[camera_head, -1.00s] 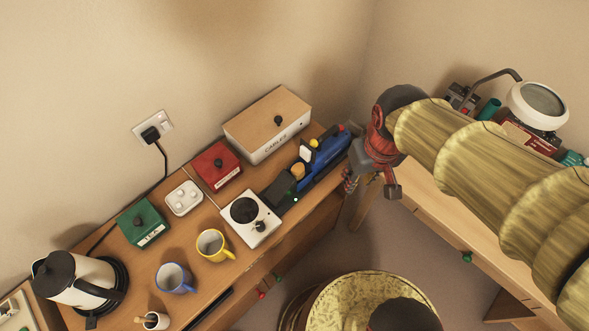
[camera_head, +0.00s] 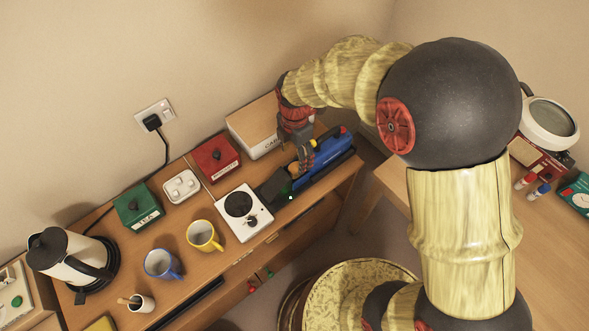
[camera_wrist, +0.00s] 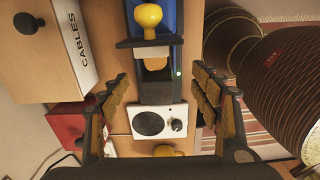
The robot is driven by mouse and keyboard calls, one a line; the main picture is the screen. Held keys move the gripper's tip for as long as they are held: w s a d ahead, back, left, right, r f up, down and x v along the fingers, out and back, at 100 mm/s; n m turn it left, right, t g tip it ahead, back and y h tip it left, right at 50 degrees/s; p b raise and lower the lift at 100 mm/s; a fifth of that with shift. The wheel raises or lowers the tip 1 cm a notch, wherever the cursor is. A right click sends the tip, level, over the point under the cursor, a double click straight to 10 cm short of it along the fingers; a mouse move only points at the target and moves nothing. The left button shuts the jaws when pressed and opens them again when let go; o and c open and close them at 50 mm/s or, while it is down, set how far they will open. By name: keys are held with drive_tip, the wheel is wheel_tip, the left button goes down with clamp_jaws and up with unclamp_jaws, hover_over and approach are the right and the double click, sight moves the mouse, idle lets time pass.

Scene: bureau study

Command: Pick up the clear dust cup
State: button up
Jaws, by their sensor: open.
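A long blue device (camera_head: 325,160) with a yellow knob (camera_wrist: 148,16) lies at the right end of the wooden desk.
A white hotplate (camera_head: 242,213) stands beside the dark base. A CABLES box (camera_head: 250,128) stands close behind my gripper. A red box (camera_head: 215,158), green tea box (camera_head: 138,207), yellow mug (camera_head: 203,236), blue mug (camera_head: 162,264) and kettle (camera_head: 70,255) stand further left.

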sight(296, 166)
drive_tip(key=shift+w+d+f+b, duration=0.1)
drive_tip(key=shift+w+f+b, duration=0.2)
drive_tip(key=shift+f, duration=1)
drive_tip(key=shift+w+d+f+b, duration=0.1)
drive_tip(key=shift+f+b, duration=0.3)
drive_tip(key=shift+f, duration=0.95)
drive_tip(key=shift+w+f+b, duration=0.15)
drive_tip(key=shift+f+b, duration=0.2)
drive_tip(key=shift+f, duration=0.95)
drive_tip(key=shift+c, duration=1.4)
drive_tip(key=c, duration=0.9)
